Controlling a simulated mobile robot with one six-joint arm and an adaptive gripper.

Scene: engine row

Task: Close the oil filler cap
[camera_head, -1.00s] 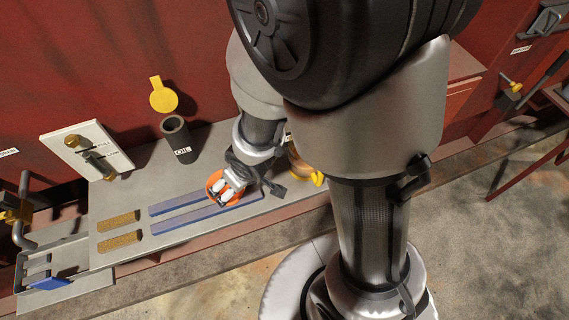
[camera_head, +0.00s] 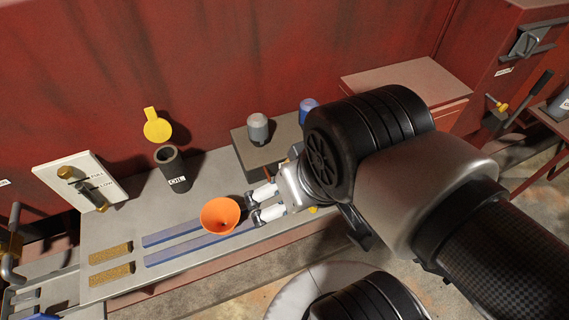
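The oil filler is a dark upright pipe (camera_head: 172,170) labelled OIL, standing on the grey bench. Its mouth is open. The yellow round cap (camera_head: 157,127) with a tab on top stands raised behind the pipe's mouth, near the red wall. My gripper (camera_head: 250,207) is low over the bench at the right of an orange funnel (camera_head: 220,215). Its white fingers are spread apart, with the funnel's right edge close to them. I cannot tell whether they touch it. The gripper is well to the right of and nearer than the pipe and cap.
The grey bench (camera_head: 120,228) holds blue strips (camera_head: 185,252) and tan strips (camera_head: 111,253). A white panel (camera_head: 65,172) with a brass-ended valve stands left of the pipe. A grey jar (camera_head: 257,129) and blue jar (camera_head: 307,108) stand behind my gripper. The bench between pipe and funnel is clear.

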